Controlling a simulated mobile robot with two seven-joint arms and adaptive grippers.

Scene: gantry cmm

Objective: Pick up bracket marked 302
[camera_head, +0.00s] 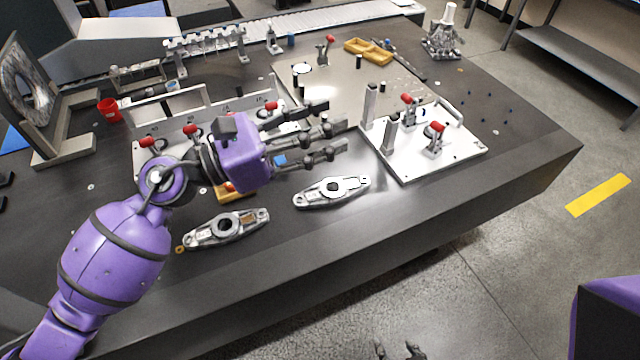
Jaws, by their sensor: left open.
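Two grey metal brackets, each with a round central hole, lie flat on the dark table. One bracket (308,195) lies near the front edge, and the other bracket (200,236) lies to its left. Small labels show on them, but I cannot read which is 302. My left gripper (334,130) is open and empty, its fingers pointing right, above and behind the nearer-to-centre bracket in the picture and apart from it. Dark tips at the bottom edge appear to be my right gripper (400,351), mostly cut off.
A white fixture plate (460,152) with posts and red-tipped clamps stands right of my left gripper. A clamp rack is behind my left arm. A red cup (109,110) and a yellow tray (369,51) stand farther back. The front table strip is clear.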

